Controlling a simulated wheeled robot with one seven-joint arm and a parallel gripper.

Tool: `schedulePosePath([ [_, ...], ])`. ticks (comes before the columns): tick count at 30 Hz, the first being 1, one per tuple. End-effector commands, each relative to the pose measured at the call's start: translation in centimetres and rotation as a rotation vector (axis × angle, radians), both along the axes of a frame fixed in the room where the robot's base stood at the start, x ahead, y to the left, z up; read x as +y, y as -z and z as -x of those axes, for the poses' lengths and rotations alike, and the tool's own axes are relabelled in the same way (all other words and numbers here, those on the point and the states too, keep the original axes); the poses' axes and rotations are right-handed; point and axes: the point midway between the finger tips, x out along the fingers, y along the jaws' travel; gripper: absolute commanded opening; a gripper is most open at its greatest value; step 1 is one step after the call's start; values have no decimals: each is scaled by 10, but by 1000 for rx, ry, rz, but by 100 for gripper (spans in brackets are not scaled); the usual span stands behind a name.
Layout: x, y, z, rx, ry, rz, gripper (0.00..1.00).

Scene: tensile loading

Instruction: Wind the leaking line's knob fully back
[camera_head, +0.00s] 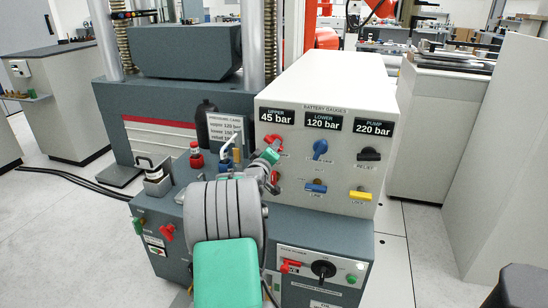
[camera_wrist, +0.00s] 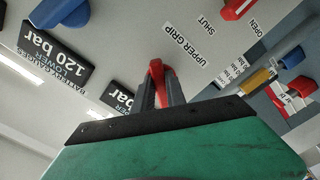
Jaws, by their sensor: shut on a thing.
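The red knob (camera_head: 273,139) sits under the UPPER gauge (camera_head: 277,119), which reads 45 bar, on the white gauge panel. My gripper (camera_head: 270,155) reaches it from the front left. In the wrist view my gripper (camera_wrist: 160,88) is shut on the red knob (camera_wrist: 156,70), beside an UPPER GRIP label. The fingers hide part of the knob, so its turn angle is unclear. The LOWER gauge (camera_head: 323,122) reads 120 bar and the PUMP gauge (camera_head: 374,128) reads 220 bar. A pressure card (camera_head: 225,130) stands left of the panel; its smaller lines are hard to read.
A blue knob (camera_head: 320,149) and a black knob (camera_head: 369,154) share the upper row. Below are a blue lever (camera_head: 316,188), a yellow lever (camera_head: 360,195) and a red lever (camera_wrist: 236,8) with OPEN and SHUT labels. A dark bottle (camera_head: 206,122) stands behind my arm.

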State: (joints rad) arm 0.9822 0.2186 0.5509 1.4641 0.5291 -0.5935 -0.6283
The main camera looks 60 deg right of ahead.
Motion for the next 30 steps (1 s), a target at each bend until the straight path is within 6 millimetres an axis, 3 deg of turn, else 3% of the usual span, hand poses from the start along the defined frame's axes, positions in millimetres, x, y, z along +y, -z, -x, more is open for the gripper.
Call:
schedulePosePath([
  [1, 0, 8, 0, -41, 0, -7, 0],
  [21, 1, 10, -4, -659, -1, -105, 0],
  [30, 1, 7, -6, -852, 0, -136, 0],
])
